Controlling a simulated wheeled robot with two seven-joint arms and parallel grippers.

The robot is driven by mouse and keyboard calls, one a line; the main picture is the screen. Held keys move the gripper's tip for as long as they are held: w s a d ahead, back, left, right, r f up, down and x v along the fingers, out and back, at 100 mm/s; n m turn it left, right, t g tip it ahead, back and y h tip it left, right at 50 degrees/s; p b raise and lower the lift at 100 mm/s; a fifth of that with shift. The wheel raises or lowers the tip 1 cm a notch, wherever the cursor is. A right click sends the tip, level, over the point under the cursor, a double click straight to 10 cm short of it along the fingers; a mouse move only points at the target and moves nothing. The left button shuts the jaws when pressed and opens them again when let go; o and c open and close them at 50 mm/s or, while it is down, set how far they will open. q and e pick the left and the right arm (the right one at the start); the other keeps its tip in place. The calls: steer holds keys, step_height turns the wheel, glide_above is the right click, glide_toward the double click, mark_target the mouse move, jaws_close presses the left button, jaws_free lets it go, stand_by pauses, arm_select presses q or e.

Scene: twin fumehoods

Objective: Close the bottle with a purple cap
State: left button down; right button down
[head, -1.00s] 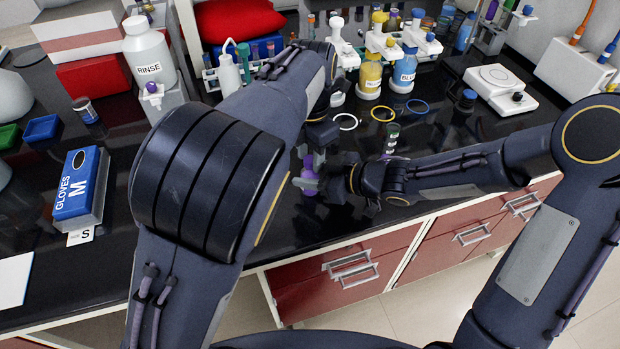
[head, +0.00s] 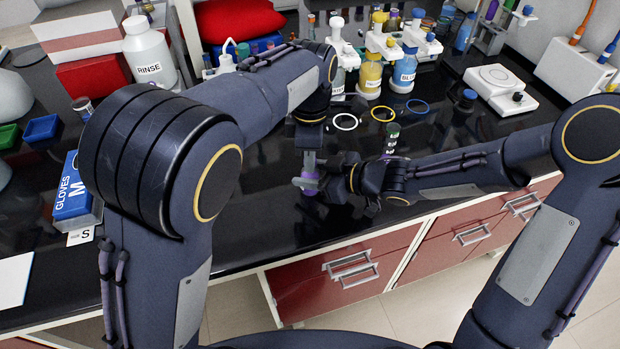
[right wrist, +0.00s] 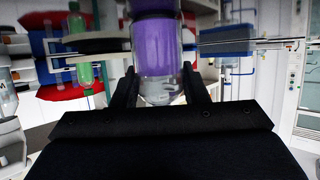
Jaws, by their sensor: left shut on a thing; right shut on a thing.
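The bottle (right wrist: 160,85) stands upright between the fingers of my right gripper (right wrist: 165,92) in the right wrist view. It has a clear base and a purple band. In the head view a little of its purple (head: 310,184) shows beside the right gripper (head: 322,182), which comes in from the right and is shut on it. My left gripper (head: 309,162) points down from above, directly over the bottle, and is shut. The purple cap between its fingers is hidden, so I cannot tell how it sits on the bottle's mouth.
Behind the grippers are coloured rings (head: 383,113) on the black bench (head: 250,220), and yellow (head: 369,78) and blue (head: 403,75) bottles. A glove box (head: 72,190) is at left. The bench's front edge is near.

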arm_select(q)
steer(key=m, duration=0.6)
steer(key=shift+w+a, duration=0.1)
steer(key=m, duration=0.8)
steer(key=shift+m, duration=0.3)
steer(key=m, duration=1.6)
steer(key=shift+f, duration=0.1)
steer(key=m, duration=0.3)
steer(key=shift+m, duration=0.3)
steer(key=c, duration=1.1)
jaws_free()
